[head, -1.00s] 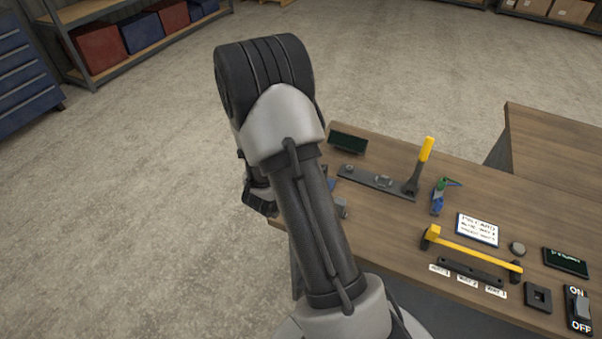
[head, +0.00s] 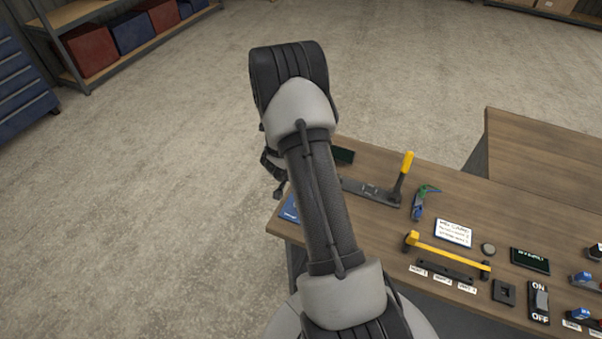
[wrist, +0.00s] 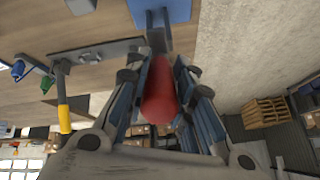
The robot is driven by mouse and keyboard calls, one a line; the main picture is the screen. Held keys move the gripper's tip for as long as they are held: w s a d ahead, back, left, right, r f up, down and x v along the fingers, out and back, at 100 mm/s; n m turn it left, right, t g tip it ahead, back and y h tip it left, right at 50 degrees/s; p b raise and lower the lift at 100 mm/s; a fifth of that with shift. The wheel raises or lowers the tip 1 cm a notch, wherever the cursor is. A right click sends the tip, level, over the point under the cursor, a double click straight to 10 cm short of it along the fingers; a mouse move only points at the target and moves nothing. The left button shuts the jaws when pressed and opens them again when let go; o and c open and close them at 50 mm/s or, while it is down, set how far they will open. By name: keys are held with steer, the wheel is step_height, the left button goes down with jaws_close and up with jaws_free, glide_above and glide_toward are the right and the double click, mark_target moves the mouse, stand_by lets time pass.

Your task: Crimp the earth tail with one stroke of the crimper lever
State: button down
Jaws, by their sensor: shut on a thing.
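In the wrist view my gripper (wrist: 160,98) is shut on a red handle (wrist: 158,92), its fingers on either side. A grey stem (wrist: 157,35) runs from behind the handle towards a blue body (wrist: 165,10) at the table edge. A blue patch (head: 290,209) shows at the table's near left corner in the head view. A second lever with a yellow grip (head: 407,162) stands on a grey bar, and its grip also shows in the wrist view (wrist: 65,118). A small blue and green piece (head: 420,201) lies beside it; I cannot tell whether it is the earth tail. My arm hides part of the bench in the head view.
The wooden bench (head: 375,223) also holds a white card (head: 453,232), a yellow-handled bar (head: 447,253), a dark display (head: 529,261) and an ON/OFF switch (head: 540,300). Open floor lies left of the bench. Shelving with red and blue bins (head: 128,34) stands far back.

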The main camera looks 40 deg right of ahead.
steer(key=shift+w+d+r, duration=0.1)
stand_by(0.3)
steer(key=c, duration=1.4)
jaws_free()
steer(key=shift+o, duration=0.2)
steer(key=v, duration=1.2)
